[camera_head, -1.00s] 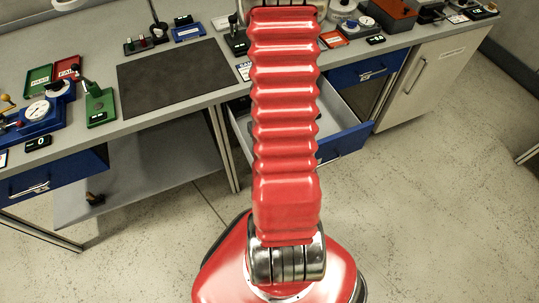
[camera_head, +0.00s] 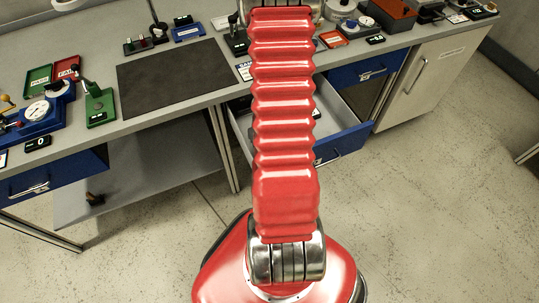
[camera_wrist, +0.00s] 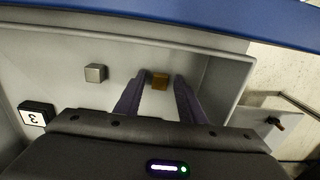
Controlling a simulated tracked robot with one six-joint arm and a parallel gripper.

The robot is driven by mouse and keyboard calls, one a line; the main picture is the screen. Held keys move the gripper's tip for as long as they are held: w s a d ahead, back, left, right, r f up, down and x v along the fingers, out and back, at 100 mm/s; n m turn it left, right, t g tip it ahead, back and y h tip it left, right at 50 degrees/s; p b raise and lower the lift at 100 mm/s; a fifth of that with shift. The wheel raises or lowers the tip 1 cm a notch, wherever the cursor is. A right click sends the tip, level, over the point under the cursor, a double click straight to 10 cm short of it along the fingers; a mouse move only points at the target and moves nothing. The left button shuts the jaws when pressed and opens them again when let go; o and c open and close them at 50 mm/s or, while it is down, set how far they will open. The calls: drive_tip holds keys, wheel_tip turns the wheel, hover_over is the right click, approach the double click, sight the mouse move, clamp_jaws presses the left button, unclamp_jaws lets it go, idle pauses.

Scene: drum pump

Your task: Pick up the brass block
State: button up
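The brass block (camera_wrist: 160,81) is a small golden-brown cube lying inside an open drawer in the wrist view. My gripper (camera_wrist: 159,82) is open, with its two dark fingers pointing into the drawer. The block shows between the fingertips, with space visible on both sides of it. The wrist view does not clearly show how far above the block the fingers are. In the head view my red arm hides the gripper and the block.
A grey metal cube (camera_wrist: 96,73) lies in the drawer left of the fingers. A black tag marked 3 (camera_wrist: 36,114) is at the drawer's left. The blue drawer front (camera_head: 342,144) stands pulled out below the workbench (camera_head: 209,95). A dark mat (camera_head: 172,78) covers part of the bench.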

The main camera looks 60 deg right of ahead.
clamp_jaws()
drive_tip(key=shift+r, duration=0.15)
idle(0.4)
wheel_tip(320, 180, up, 10)
idle(0.6)
idle(0.8)
